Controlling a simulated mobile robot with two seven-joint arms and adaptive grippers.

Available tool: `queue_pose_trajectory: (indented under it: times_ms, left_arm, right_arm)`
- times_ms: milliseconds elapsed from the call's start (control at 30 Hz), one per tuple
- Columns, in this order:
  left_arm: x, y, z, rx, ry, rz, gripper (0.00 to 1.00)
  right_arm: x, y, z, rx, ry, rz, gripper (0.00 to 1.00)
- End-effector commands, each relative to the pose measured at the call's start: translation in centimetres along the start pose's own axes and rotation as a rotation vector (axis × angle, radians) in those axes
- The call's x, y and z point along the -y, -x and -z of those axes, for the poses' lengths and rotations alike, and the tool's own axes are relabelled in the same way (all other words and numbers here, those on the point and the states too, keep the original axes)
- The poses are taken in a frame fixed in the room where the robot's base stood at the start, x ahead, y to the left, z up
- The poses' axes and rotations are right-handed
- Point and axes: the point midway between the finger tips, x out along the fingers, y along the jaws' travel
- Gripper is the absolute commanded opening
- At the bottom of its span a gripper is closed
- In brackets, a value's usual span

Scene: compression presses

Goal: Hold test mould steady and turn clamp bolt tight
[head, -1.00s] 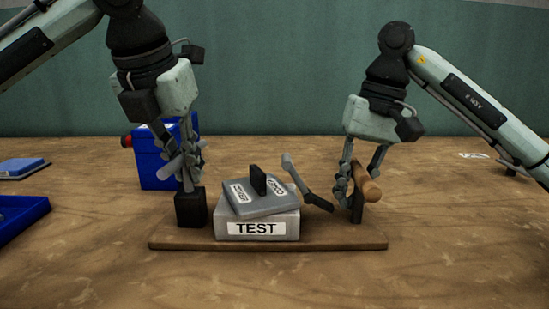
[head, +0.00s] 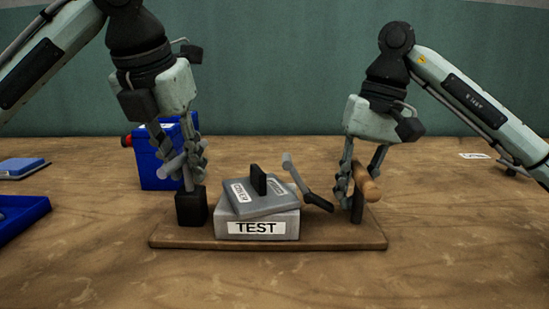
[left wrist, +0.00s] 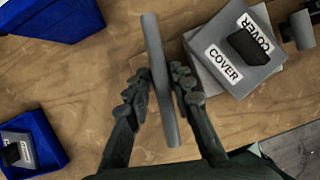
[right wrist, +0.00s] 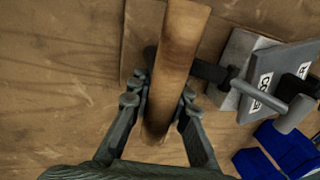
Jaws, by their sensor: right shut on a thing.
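The grey test mould (head: 256,226), labelled TEST, sits on a wooden board with its grey cover (head: 246,204) resting skewed on top. The cover also shows in the left wrist view (left wrist: 222,65). At the board's left stands a black block (head: 191,208) with a grey crossbar (left wrist: 157,80), seemingly the clamp bolt's bar, above it. My left gripper (head: 187,160) has its fingers on either side of this bar and looks open. My right gripper (head: 358,187) is shut on a wooden handle (right wrist: 182,55) at the board's right end. Neither gripper touches the mould.
A grey and black lever (head: 300,180) angles up between the mould and the wooden handle. A blue box (head: 154,165) stands behind my left gripper. A blue tray (head: 20,222) lies at far left. The table front is clear.

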Motion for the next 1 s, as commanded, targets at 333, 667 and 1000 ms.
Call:
queue_pose_trajectory:
  times_ms: [333,667,1000]
  left_arm:
    - [0.1,0.0,0.0,0.000,-0.003,0.002,0.36]
    - [0.0,4.6,-0.1,0.007,-0.001,-0.001,0.36]
    - [0.0,10.8,0.0,0.002,-0.001,0.001,0.36]
  right_arm:
    - [-0.1,0.0,0.0,0.002,-0.002,-0.001,0.00]
    - [0.0,0.0,0.0,0.002,-0.002,-0.001,0.00]
    - [0.0,0.0,0.0,0.002,-0.002,-0.001,0.00]
